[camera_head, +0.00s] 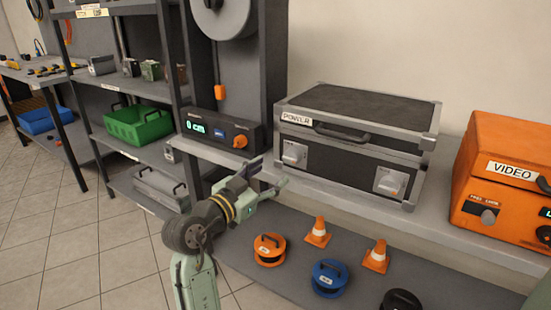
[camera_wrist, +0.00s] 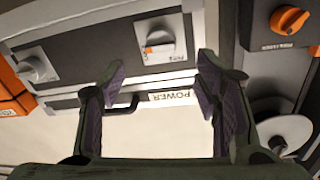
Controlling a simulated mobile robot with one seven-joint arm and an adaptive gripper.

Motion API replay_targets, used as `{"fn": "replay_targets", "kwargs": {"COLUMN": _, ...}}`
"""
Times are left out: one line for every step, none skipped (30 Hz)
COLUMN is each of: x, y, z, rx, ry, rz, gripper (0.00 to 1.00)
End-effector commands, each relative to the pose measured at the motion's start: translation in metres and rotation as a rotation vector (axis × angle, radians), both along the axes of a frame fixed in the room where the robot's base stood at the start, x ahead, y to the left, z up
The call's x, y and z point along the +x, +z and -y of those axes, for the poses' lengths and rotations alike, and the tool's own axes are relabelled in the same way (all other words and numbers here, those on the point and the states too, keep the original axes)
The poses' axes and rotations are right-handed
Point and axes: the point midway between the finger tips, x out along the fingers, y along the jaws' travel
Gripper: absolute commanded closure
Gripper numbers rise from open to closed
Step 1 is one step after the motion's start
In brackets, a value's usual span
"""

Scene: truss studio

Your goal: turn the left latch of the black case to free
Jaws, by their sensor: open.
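The black case (camera_head: 350,115) with grey metal edges and a POWER label stands on the shelf in the head view. Its left latch (camera_head: 294,153) is a pale knob on a square plate on the front; the right latch (camera_head: 390,181) is similar. The wrist view appears upside down: the left latch (camera_wrist: 158,45), with an orange mark, shows between and beyond my fingertips, and the right latch (camera_wrist: 36,66) shows at left. My gripper (camera_head: 273,173) is open and empty, in front of and below the left latch, apparently apart from it.
A control box (camera_head: 222,131) with an orange knob stands left of the case. An orange VIDEO case (camera_head: 500,180) stands to its right. Cable reels (camera_head: 328,279) and small cones (camera_head: 376,257) sit on the lower shelf. The grey shelf edge (camera_head: 340,197) runs below the case.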

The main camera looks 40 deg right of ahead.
Motion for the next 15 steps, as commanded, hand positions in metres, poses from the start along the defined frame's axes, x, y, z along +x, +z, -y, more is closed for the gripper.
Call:
{"fn": "replay_targets", "kwargs": {"x": 0.002, "y": 0.002, "z": 0.010, "rx": 0.000, "ry": -0.004, "rz": -0.001, "gripper": 0.43}}
{"fn": "replay_targets", "kwargs": {"x": 0.004, "y": 0.003, "z": 0.016, "rx": 0.000, "ry": -0.004, "rz": -0.001, "gripper": 0.43}}
{"fn": "replay_targets", "kwargs": {"x": 0.007, "y": 0.003, "z": 0.023, "rx": 0.000, "ry": -0.003, "rz": -0.002, "gripper": 0.43}}
{"fn": "replay_targets", "kwargs": {"x": 0.008, "y": 0.003, "z": 0.029, "rx": -0.001, "ry": -0.003, "rz": -0.002, "gripper": 0.43}}
{"fn": "replay_targets", "kwargs": {"x": 0.010, "y": 0.003, "z": 0.035, "rx": 0.000, "ry": -0.003, "rz": -0.002, "gripper": 0.43}}
{"fn": "replay_targets", "kwargs": {"x": 0.013, "y": 0.003, "z": 0.042, "rx": 0.000, "ry": -0.001, "rz": -0.002, "gripper": 0.43}}
{"fn": "replay_targets", "kwargs": {"x": 0.015, "y": 0.003, "z": 0.047, "rx": 0.000, "ry": -0.001, "rz": -0.002, "gripper": 0.43}}
{"fn": "replay_targets", "kwargs": {"x": 0.016, "y": 0.003, "z": 0.052, "rx": 0.000, "ry": -0.001, "rz": -0.001, "gripper": 0.43}}
{"fn": "replay_targets", "kwargs": {"x": 0.018, "y": 0.003, "z": 0.058, "rx": -0.001, "ry": 0.000, "rz": -0.001, "gripper": 0.43}}
{"fn": "replay_targets", "kwargs": {"x": 0.020, "y": 0.003, "z": 0.062, "rx": -0.001, "ry": 0.000, "rz": -0.001, "gripper": 0.43}}
{"fn": "replay_targets", "kwargs": {"x": 0.021, "y": 0.003, "z": 0.066, "rx": -0.001, "ry": 0.000, "rz": -0.001, "gripper": 0.43}}
{"fn": "replay_targets", "kwargs": {"x": 0.023, "y": 0.002, "z": 0.070, "rx": -0.002, "ry": 0.002, "rz": -0.001, "gripper": 0.43}}
{"fn": "replay_targets", "kwargs": {"x": 0.024, "y": 0.002, "z": 0.072, "rx": -0.002, "ry": 0.003, "rz": -0.001, "gripper": 0.43}}
{"fn": "replay_targets", "kwargs": {"x": 0.025, "y": 0.002, "z": 0.075, "rx": -0.001, "ry": 0.003, "rz": -0.002, "gripper": 0.43}}
{"fn": "replay_targets", "kwargs": {"x": 0.026, "y": 0.002, "z": 0.077, "rx": -0.002, "ry": 0.003, "rz": 0.000, "gripper": 0.43}}
